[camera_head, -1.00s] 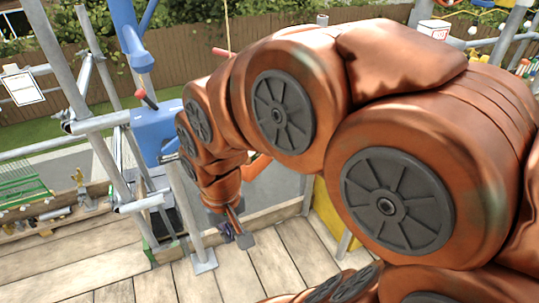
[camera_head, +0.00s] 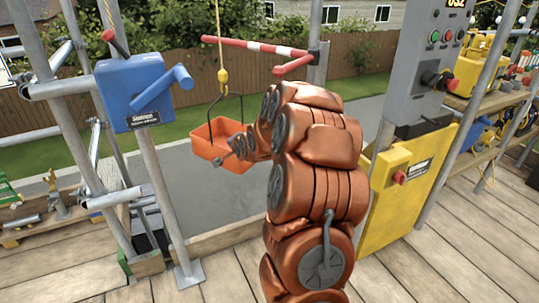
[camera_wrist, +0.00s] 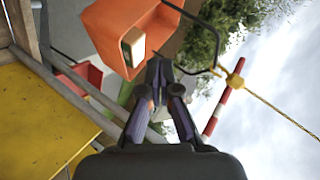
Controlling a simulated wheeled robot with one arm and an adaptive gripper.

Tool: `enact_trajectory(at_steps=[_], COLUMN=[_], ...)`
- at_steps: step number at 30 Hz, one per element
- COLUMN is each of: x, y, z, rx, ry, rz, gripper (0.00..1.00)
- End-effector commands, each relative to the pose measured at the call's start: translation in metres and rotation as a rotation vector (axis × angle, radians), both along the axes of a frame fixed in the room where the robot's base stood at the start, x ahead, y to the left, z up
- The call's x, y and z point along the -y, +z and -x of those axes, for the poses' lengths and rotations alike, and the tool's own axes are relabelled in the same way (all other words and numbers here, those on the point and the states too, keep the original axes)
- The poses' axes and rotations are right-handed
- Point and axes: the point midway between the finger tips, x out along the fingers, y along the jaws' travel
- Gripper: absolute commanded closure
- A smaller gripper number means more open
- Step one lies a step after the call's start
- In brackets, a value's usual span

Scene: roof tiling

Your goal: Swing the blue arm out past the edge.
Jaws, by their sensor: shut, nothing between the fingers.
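A blue box (camera_head: 143,92) stands on the scaffold at left, with a short blue bar (camera_head: 163,88) across its front pointing up right and a red-tipped lever (camera_head: 115,43) on top. No longer blue arm shows now. A yellow rope with a hook (camera_head: 223,76) drops from above the picture. An orange tray (camera_head: 208,150) hangs from it beyond the floor edge. My gripper (camera_head: 238,147) is shut and empty at the tray's right side. In the wrist view, my gripper (camera_wrist: 158,75) points toward the tray (camera_wrist: 107,32); I cannot tell if they touch.
A red and white bar (camera_head: 262,47) spans behind the rope. A grey control panel (camera_head: 425,60) and a yellow box (camera_head: 405,185) stand to the right of my arm. Scaffold poles flank the left. The plank floor (camera_head: 440,265) is clear at lower right.

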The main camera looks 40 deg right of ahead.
Motion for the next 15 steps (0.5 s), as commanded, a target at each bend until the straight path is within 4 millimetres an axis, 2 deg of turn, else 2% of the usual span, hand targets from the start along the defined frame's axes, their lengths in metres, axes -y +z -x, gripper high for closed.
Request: enact_trajectory(at_steps=[1,3,9,12,15], x=[0.026,0.058,0.144,0.174,0.194], y=[-0.035,-0.055,-0.105,-0.124,-0.133], z=[-0.001,-0.002,0.011,0.022,0.032], rx=[0.053,0.142,0.394,0.49,0.561], ry=[-0.051,-0.113,-0.258,-0.304,-0.332], rz=[-0.023,-0.051,-0.111,-0.132,-0.145], gripper=[1.0,1.0,1.0,1.0,1.0])
